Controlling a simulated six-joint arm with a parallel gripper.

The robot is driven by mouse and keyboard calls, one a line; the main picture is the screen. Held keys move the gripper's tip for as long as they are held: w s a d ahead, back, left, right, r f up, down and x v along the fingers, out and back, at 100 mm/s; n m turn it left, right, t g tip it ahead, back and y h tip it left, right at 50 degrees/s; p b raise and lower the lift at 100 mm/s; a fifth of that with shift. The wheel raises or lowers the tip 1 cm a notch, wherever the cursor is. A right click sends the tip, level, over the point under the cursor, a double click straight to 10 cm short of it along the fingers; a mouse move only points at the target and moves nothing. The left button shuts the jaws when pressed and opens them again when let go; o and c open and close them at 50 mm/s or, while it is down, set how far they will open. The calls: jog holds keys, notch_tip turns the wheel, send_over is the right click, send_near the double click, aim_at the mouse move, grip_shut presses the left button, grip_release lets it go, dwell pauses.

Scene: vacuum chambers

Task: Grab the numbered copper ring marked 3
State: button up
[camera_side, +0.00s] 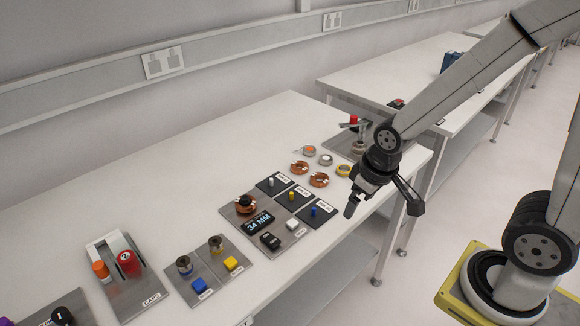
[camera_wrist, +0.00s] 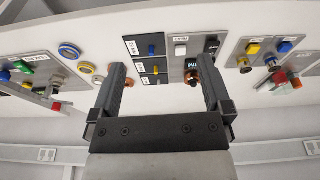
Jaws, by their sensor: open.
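Two copper rings, one at the back (camera_side: 299,168) and one nearer (camera_side: 319,180), lie on the white bench in the side view. Another copper ring (camera_side: 245,204) sits on the grey plate with the "34 MM" display. I cannot read a 3 on any of them. My gripper (camera_wrist: 160,68) is open and empty, with its fingers spread wide in the wrist view. In the side view my gripper (camera_side: 352,206) hangs to the right of the copper rings, near the bench's front edge. Copper pieces show partly behind the fingers in the wrist view.
Several smaller rings, including an orange-centred one (camera_side: 309,151) and a yellow one (camera_side: 343,170), lie beside the copper rings. Black switch panels (camera_side: 291,195) stand just left of my gripper. A red-topped fitting (camera_side: 354,121) stands behind. The bench's back left is clear.

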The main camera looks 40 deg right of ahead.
jog(key=w+a+f+n+g+h, duration=0.2)
jog(key=w+a+n, duration=0.2)
jog(key=w+n, duration=0.45)
jog(key=n+t+h, duration=0.1)
jog(key=n+h, duration=0.6)
jog(key=n, duration=0.2)
send_near(243, 203)
jog(key=s+d, duration=0.1)
jog(key=s, duration=0.1)
jog(key=s+d, duration=0.3)
jog(key=s, duration=0.1)
jog(key=shift+s+d+r, duration=0.15)
jog(key=shift+s, duration=0.1)
jog(key=w+a+n+t+h, duration=0.1)
jog(key=a, duration=0.1)
jog(key=w+a+f+n+t+h, duration=0.1)
jog(key=a+n, duration=0.1)
jog(key=w+a+f+n+t, duration=0.1)
jog(key=a, duration=0.1)
jog(key=shift+a+f+h, duration=0.1)
jog(key=shift+a+h, duration=0.1)
jog(key=shift+h, duration=0.2)
jog(key=shift+w+a+f+n+t+h, duration=0.15)
jog(key=shift+a+n+t+h, duration=0.15)
jog(key=shift+a+n+t, duration=0.25)
jog(key=shift+x, duration=3.45)
jog(key=shift+x, duration=2.55)
